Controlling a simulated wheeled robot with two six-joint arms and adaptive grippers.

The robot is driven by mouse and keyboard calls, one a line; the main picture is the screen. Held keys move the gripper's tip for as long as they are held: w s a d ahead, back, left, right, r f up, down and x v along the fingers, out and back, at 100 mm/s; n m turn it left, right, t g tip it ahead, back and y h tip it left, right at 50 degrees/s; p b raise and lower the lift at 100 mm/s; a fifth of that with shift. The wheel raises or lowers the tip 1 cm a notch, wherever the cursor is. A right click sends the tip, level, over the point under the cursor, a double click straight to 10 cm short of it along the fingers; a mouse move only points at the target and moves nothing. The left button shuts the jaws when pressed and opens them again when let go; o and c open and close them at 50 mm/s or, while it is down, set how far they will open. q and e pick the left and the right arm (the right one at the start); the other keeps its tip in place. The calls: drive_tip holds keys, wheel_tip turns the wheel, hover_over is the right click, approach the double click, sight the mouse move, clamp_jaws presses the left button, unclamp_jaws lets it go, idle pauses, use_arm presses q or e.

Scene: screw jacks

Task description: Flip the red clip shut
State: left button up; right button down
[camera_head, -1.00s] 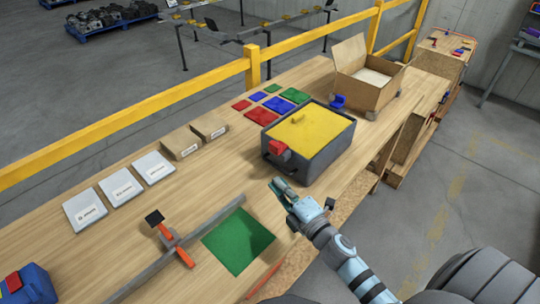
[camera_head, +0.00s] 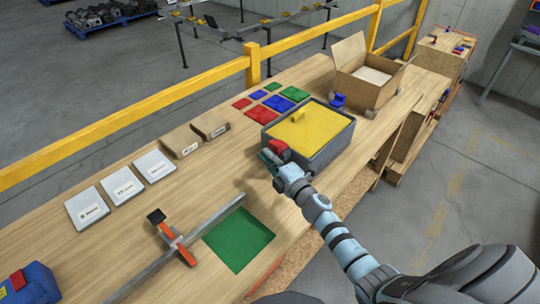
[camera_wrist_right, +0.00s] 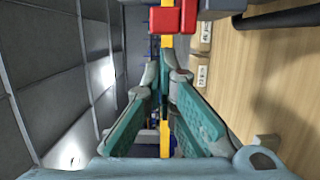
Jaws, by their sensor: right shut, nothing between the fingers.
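The red clip (camera_head: 278,147) sits at the near left corner of a grey case (camera_head: 328,153) with a yellow lid (camera_head: 315,128). My right gripper (camera_head: 267,158) is right beside the clip, on its near side, and is shut and empty. In the right wrist view the closed fingertips (camera_wrist_right: 168,62) point toward the red clip (camera_wrist_right: 177,17), which shows at the top edge. I cannot tell whether the fingertips touch the clip. The gripper hides part of the case's front corner. My left gripper is not in view.
An open cardboard box (camera_head: 365,82) stands behind the case. Coloured pads and small brown boxes (camera_head: 211,124) lie to the left. A bar clamp (camera_head: 175,242) and a green mat (camera_head: 240,238) lie nearer on the bench. A yellow rail runs along the back.

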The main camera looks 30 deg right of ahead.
sight(278, 149)
drive_tip(key=shift+d, duration=0.3)
drive_tip(key=shift+w, duration=0.1)
drive_tip(key=d, duration=0.1)
drive_tip(key=w+d+b, duration=0.1)
drive_tip(key=d, duration=0.1)
drive_tip(key=shift+d, duration=0.15)
